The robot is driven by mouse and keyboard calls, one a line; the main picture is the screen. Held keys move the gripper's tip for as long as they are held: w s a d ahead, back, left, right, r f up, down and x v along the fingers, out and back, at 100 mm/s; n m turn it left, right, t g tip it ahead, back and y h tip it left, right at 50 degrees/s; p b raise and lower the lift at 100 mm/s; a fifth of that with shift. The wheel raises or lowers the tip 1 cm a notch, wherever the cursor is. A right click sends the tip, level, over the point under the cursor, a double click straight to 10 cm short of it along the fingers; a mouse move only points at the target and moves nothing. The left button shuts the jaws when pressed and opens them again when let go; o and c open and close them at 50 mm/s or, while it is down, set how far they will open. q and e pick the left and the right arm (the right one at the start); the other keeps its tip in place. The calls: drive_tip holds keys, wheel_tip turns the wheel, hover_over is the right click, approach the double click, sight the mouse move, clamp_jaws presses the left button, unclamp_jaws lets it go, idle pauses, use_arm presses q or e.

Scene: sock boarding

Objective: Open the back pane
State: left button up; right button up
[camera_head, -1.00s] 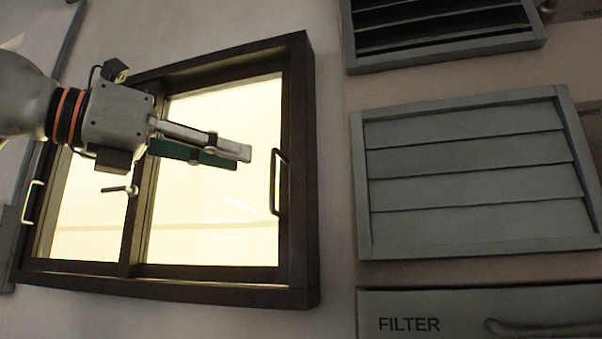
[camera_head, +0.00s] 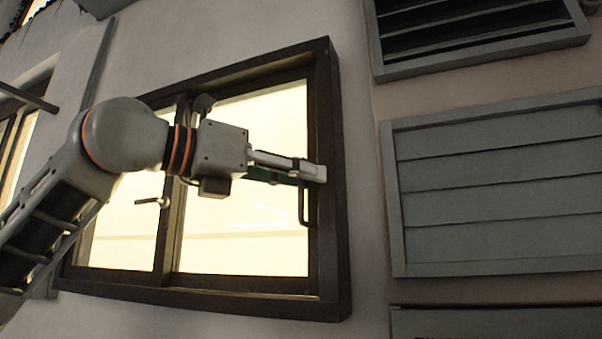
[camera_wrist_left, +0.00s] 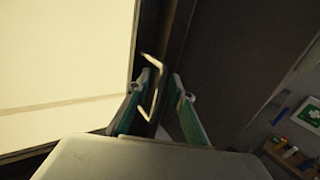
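A dark-framed window (camera_head: 335,250) has two bright panes, a left pane (camera_head: 115,250) and a right pane (camera_head: 240,245). I cannot tell which is the back one. A slim upright handle (camera_head: 303,208) sits on the right pane's right stile. My left gripper (camera_head: 318,172) is at this handle and hides its upper part. In the left wrist view, my left gripper (camera_wrist_left: 158,84) has its fingers apart, with the pale-lit handle (camera_wrist_left: 154,66) between them. Contact is not clear. A small lever (camera_head: 152,202) is by the centre stile. My right gripper is not in view.
A closed slatted shutter (camera_head: 495,190) is on the wall right of the window, with an open slatted one (camera_head: 480,45) above it. In the left wrist view, a shelf with small items (camera_wrist_left: 290,152) shows at lower right.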

use_arm(q)
clamp_jaws()
drive_tip(key=shift+a, duration=0.1)
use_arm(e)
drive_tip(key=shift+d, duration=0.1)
